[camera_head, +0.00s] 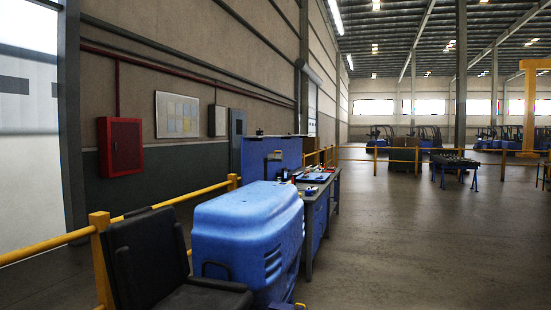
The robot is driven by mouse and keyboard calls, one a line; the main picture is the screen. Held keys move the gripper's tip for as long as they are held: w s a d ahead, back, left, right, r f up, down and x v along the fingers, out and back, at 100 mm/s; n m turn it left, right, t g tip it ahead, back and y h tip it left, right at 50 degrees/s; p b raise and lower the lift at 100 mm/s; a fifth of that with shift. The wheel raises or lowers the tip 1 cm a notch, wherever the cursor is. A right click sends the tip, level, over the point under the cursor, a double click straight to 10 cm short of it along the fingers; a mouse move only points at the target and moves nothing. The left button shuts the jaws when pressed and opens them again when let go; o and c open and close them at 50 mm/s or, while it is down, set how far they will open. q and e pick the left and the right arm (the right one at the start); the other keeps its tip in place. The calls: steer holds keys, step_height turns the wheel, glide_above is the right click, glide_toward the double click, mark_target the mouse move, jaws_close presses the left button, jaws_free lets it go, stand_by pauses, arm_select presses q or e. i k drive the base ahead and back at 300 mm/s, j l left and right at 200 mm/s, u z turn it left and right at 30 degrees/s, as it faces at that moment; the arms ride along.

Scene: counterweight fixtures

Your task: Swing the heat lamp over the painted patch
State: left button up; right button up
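I cannot make out a heat lamp or a painted patch in the head view. A grey workbench (318,205) stands beyond a blue machine, with small tools and parts on its top, too small to tell apart. Neither of my grippers is in view.
A blue rounded machine (246,225) and a black seat (150,262) stand close in front. A yellow railing (172,201) runs along the left wall, which carries a red cabinet (120,147). A dark table (455,166) stands farther off. The grey floor (420,240) at right is clear.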

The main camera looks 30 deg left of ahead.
mark_target(274, 157)
steer(key=i+l, duration=0.1)
steer(key=i, duration=0.55)
steer(key=i+u, duration=0.1)
steer(key=i, duration=0.55)
steer(key=i+l, duration=0.2)
steer(key=i, duration=0.45)
steer(key=i+l+u, duration=0.1)
steer(key=i+u, duration=0.3)
steer(key=i, duration=2.2)
steer(key=i+u, duration=0.15)
steer(key=i, duration=0.5)
steer(key=i+u, duration=0.15)
steer(key=i, duration=0.5)
steer(key=i+l+u, duration=0.1)
steer(key=i, duration=0.55)
steer(key=i+l+u, duration=0.15)
steer(key=i, duration=0.5)
steer(key=i+l+u, duration=0.1)
steer(key=i+u, duration=0.2)
steer(key=i, duration=0.2)
steer(key=i+l+u, duration=0.3)
steer(key=i, duration=0.15)
steer(key=i+l+u, duration=0.35)
steer(key=i, duration=0.15)
steer(key=j, duration=0.1)
